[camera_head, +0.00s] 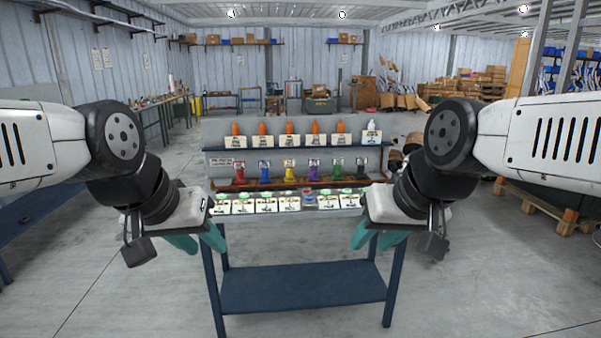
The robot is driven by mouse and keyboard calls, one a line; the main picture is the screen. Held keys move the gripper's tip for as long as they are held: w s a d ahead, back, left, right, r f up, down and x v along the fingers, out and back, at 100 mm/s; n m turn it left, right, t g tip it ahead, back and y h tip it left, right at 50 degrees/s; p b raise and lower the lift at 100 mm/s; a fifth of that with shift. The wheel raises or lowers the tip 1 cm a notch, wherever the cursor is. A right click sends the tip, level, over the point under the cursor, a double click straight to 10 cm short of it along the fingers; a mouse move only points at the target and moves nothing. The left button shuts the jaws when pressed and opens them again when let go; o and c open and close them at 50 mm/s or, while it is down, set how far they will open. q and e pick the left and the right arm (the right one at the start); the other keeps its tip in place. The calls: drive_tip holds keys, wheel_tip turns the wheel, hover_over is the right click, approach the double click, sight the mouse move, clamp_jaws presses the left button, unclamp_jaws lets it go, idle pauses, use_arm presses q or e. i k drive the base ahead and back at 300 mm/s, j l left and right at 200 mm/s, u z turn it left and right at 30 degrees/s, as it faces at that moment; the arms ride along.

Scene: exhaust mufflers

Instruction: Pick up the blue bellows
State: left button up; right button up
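The blue bellows (264,171) stands on the middle shelf of the rack, second from the left in a row of coloured bellows. It is small in view, between a red one (240,173) and a yellow one (289,170). My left gripper (204,246) has teal fingers that are apart, with nothing seen between them. It is in front of the rack's left side, lower in the picture than the blue bellows. My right gripper (371,246) also has its teal fingers apart and looks empty, in front of the rack's right side. Neither gripper touches the bellows.
The rack (222,130) stands on a blue table with a lower shelf (300,286). Orange-topped items (289,130) line the top shelf, with one white item (371,130) at right. White cards with green pieces (243,206) line the front. Purple, green and dark bellows stand right of the yellow one.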

sight(264, 164)
drive_tip(key=i+u, duration=0.15)
drive_tip(key=u, duration=0.25)
drive_tip(key=i+l+u, duration=0.1)
drive_tip(key=u, duration=0.3)
drive_tip(key=i+l+u, duration=0.25)
drive_tip(key=i+l, duration=0.3)
drive_tip(key=i+l+u, duration=0.3)
drive_tip(key=i+l, duration=0.45)
drive_tip(key=l, duration=0.2)
drive_tip(key=i+l, duration=0.25)
drive_tip(key=l, duration=0.15)
